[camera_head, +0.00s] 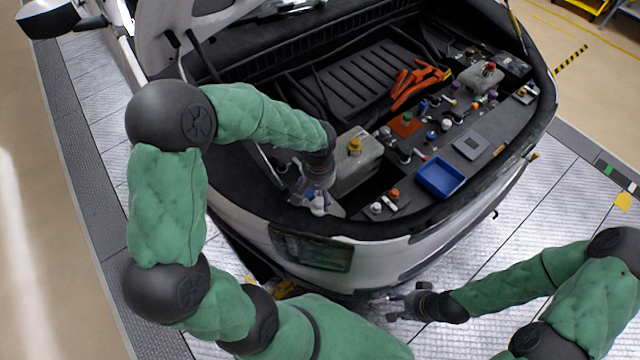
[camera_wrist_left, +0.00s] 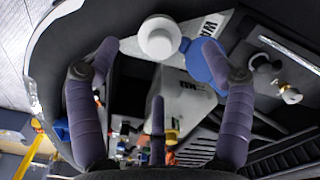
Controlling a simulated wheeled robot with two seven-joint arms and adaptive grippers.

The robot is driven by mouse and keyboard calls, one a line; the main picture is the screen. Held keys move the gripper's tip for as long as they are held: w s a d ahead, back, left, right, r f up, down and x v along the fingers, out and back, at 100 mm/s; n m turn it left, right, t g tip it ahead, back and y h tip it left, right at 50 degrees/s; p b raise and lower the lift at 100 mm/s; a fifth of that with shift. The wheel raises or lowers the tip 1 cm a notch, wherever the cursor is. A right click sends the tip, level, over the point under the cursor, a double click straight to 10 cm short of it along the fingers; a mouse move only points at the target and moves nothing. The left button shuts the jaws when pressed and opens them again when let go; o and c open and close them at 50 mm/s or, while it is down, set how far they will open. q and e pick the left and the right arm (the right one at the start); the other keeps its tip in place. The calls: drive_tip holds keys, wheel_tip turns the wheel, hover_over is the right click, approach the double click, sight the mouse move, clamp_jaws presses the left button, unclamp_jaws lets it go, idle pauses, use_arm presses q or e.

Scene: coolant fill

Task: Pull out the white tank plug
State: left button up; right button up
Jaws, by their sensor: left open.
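The white plug (camera_wrist_left: 158,38) shows as a round white knob at the top of the left wrist view, on a grey part with dark lettering. A round blue piece (camera_wrist_left: 204,66) is just right of it. My left gripper (camera_wrist_left: 157,75) is open, with its purple-grey fingers spread on both sides and a third finger below. The plug is apart from the fingers, beyond their tips. In the head view my left gripper (camera_head: 317,198) is low at the car's front left corner and partly hides the plug area. My right gripper (camera_head: 393,305) hangs in front of the bumper; its finger opening is unclear.
A pale tank with a yellow cap (camera_head: 354,146) stands right of my left gripper. A blue tray (camera_head: 440,178) and several small parts lie on the dark deck. Orange cables (camera_head: 415,82) are farther back. The raised hood (camera_head: 165,35) is at upper left.

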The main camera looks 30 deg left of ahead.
sight(319, 202)
use_arm(q)
wheel_tip(319, 202, down, 7)
drive_tip(key=shift+r+b, duration=0.15)
drive_tip(key=shift+b, duration=0.35)
drive_tip(key=c, duration=1.2)
drive_tip(key=shift+o, duration=1)
drive_tip(key=shift+r, duration=0.5)
drive_tip(key=shift+r+p, duration=1.7)
drive_tip(key=shift+r, duration=0.55)
